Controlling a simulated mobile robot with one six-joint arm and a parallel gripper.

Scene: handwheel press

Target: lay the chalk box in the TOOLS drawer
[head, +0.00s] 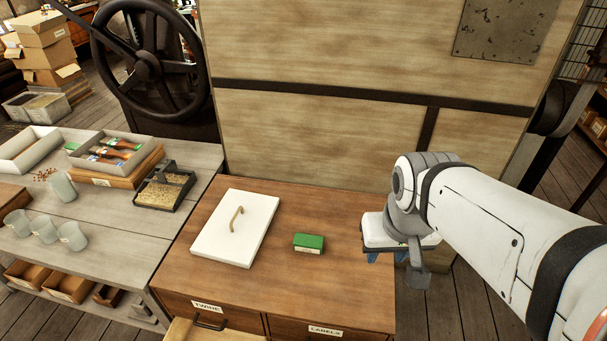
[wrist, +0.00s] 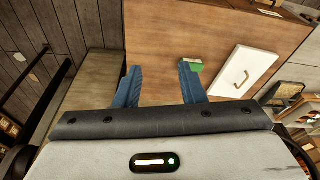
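A small green box with a pale label, which I take for the chalk box (head: 308,243), lies on the wooden cabinet top, right of a white lid. Its label is too small to read. In the wrist view the green box (wrist: 196,67) shows just past the tip of the right finger. My gripper (head: 385,257) is right of the box, by the cabinet's right edge. Its two blue fingers (wrist: 159,70) are apart with nothing between them. A pale drawer (head: 192,331) stands partly open at the bottom edge; its label is out of view. No TOOLS label shows.
The white lid (head: 235,228) with a brass handle lies flat on the cabinet top (head: 340,290). Closed drawers read TWINE (head: 207,307) and LABELS (head: 325,331). A grey bench (head: 110,240) on the left holds trays and cups. A wood-panelled wall (head: 320,135) rises behind the cabinet.

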